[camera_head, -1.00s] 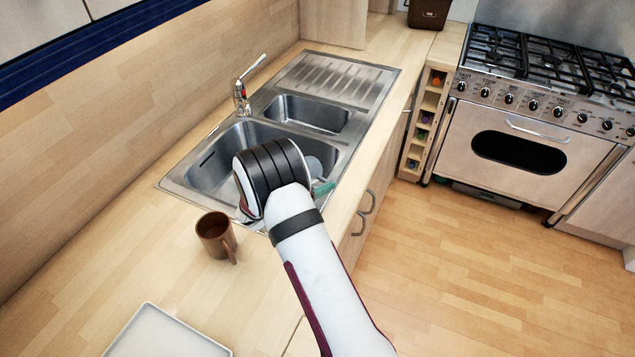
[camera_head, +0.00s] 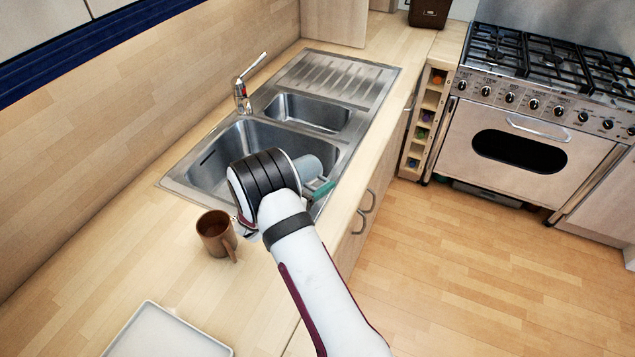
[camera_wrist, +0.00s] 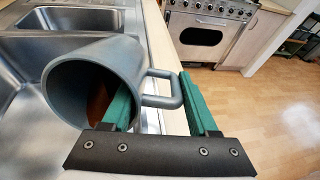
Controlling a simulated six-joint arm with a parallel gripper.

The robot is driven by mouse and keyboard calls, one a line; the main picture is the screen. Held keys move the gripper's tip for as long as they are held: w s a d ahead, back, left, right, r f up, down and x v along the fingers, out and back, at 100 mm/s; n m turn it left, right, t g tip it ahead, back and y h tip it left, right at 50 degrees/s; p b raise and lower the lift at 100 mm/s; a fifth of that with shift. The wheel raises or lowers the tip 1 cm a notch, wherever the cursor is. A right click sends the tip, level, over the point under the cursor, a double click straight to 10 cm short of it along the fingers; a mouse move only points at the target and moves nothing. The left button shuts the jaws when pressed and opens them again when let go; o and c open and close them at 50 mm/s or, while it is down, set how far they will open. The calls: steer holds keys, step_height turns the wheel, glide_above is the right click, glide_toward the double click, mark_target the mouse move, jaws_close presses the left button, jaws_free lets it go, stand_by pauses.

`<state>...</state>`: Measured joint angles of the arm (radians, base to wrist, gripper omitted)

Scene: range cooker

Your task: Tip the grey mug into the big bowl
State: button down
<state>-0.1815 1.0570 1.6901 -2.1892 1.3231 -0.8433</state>
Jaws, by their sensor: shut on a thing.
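In the head view the mug (camera_head: 309,165) shows past my wrist, over the right side of the sink's big bowl (camera_head: 245,142). My wrist hides part of that bowl and most of the gripper. I cannot tell whether anything is running out.
A brown mug (camera_head: 214,236) stands on the counter just left of my wrist. A white tray (camera_head: 165,335) lies at the front. The tap (camera_head: 241,95) rises behind the sink, and the small bowl (camera_head: 308,112) is farther back. The cooker (camera_head: 530,130) is at right.

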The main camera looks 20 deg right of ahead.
stand_by(0.4)
steer(key=shift+a+f+t+h, duration=0.1)
steer(key=shift+f+t+h, duration=0.15)
steer(key=shift+h, duration=0.25)
steer(key=shift+s, duration=0.1)
stand_by(0.7)
steer(key=shift+a+r+t+h, duration=0.15)
steer(key=shift+r+t+h, duration=0.25)
steer(key=shift+h, duration=0.2)
steer(key=shift+s+a+t+h, duration=0.1)
steer(key=shift+t+h, duration=0.15)
steer(key=shift+h, duration=0.05)
stand_by(0.5)
steer(key=shift+a+r+t+h, duration=0.1)
steer(key=shift+r+t+h, duration=0.2)
steer(key=shift+h, duration=0.1)
steer(key=shift+s, duration=0.1)
stand_by(0.8)
steer(key=shift+s+a+r+t+h, duration=0.2)
steer(key=shift+a+t+h, duration=0.1)
steer(key=shift+h, duration=0.3)
